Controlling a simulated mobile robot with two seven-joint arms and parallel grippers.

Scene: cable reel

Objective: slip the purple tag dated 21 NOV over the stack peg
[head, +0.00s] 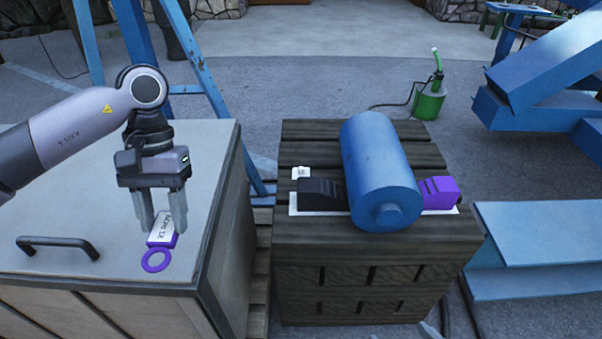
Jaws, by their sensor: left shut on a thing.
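The purple tag (163,231) has a white label that appears to read 21 NOV, turned in the picture. A purple ring (146,258) forms its near end. My left gripper (161,222) points down and is shut on the tag's body, with the ring sticking out toward the near side. The tag is at or just above the grey cabinet top; I cannot tell if it touches. A blue cylinder (376,165) lies on the dark wooden crate, with a short round stub (388,216) at its near end. I cannot make out a separate stack peg. My right gripper is out of view.
The grey cabinet (75,185) has a black handle (58,245). On the crate (300,255), a black wedge (322,193) and a purple wedge (438,192) flank the cylinder; a small white piece (300,172) is behind. A blue ladder (199,75) stands behind.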

